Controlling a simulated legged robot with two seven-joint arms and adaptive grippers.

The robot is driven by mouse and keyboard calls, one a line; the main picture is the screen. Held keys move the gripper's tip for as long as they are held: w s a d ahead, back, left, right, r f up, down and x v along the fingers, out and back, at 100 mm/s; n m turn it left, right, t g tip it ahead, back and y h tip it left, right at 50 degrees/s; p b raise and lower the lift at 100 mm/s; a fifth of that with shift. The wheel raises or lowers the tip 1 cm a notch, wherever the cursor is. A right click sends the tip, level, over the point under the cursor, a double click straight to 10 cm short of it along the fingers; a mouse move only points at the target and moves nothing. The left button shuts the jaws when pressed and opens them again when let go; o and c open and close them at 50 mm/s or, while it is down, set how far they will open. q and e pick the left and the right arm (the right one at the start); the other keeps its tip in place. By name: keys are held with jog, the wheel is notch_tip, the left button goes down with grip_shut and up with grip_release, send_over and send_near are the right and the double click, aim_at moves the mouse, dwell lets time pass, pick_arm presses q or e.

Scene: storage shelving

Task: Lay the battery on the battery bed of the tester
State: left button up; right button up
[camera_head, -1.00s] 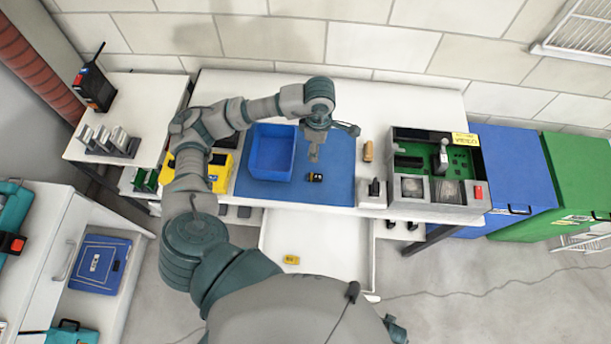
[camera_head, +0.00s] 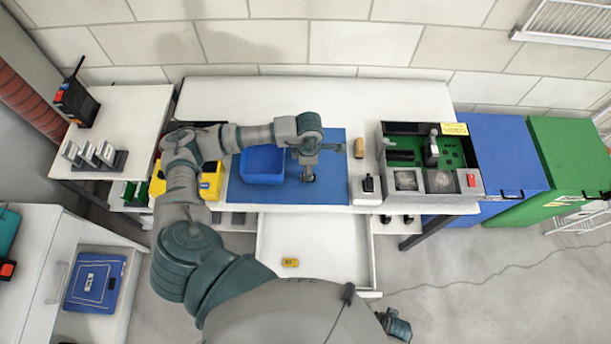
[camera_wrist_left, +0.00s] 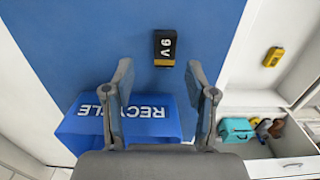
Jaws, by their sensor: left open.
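A small black and gold battery marked 9V lies on the blue mat; it shows in the left wrist view (camera_wrist_left: 165,47) and is partly hidden under my gripper in the head view (camera_head: 308,179). My left gripper (camera_wrist_left: 160,78) is open and empty above the mat, its fingers pointing toward the battery, which lies just beyond the tips and between their lines. In the head view my left gripper (camera_head: 307,163) hangs above the battery. The tester (camera_head: 384,158) is the grey box with a green board at the right of the table.
A blue bin marked RECYCLE (camera_wrist_left: 150,120) stands on the mat (camera_head: 330,190) beside the gripper. A tan block (camera_head: 359,148) and a small dark device (camera_head: 368,186) stand between mat and tester. A yellow item (camera_head: 290,262) lies in the open white drawer (camera_head: 335,245).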

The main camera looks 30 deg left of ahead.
pick_arm(q)
jog(key=f, duration=0.1)
jog(key=d+f, duration=0.1)
jog(key=f, duration=0.2)
jog(key=shift+s+d+f, duration=0.1)
jog(key=shift+d+f, duration=0.15)
jog(key=shift+a, duration=0.3)
jog(key=shift+c, duration=1)
jog(key=shift+a+f, duration=0.1)
jog(key=shift+a, duration=0.25)
grip_shut()
jog(key=shift+d, duration=0.1)
